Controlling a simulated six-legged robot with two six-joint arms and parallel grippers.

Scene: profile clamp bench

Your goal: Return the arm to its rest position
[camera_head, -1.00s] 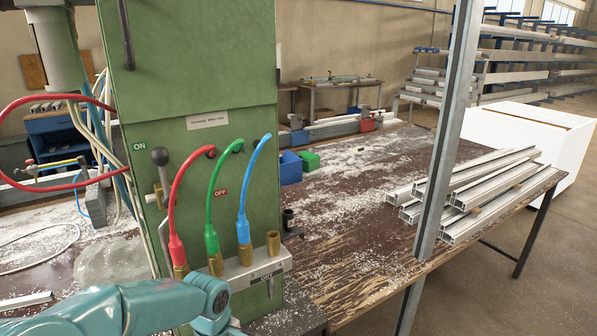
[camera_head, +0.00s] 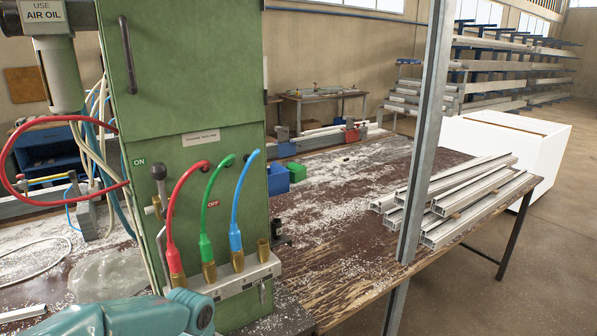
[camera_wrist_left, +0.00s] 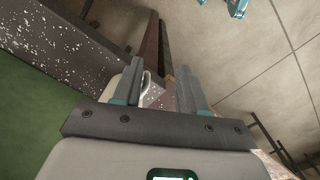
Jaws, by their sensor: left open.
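My left arm (camera_head: 130,318) is the teal limb at the bottom left of the head view, in front of the green cabinet (camera_head: 190,95). Its gripper is outside that view. In the left wrist view my left gripper (camera_wrist_left: 160,80) has its two grey fingers apart. A pale, loop-like thing shows by the left finger, and I cannot tell what it is or whether it touches. Nothing is visibly clamped between the fingers.
Red (camera_head: 175,220), green (camera_head: 207,215) and blue (camera_head: 238,205) hoses curve from the cabinet front to a brass-fitted manifold. A steel post (camera_head: 428,130) stands before the bench (camera_head: 350,225). Aluminium profiles (camera_head: 470,190) lie at the bench's right. Blue and green bins stand behind the cabinet.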

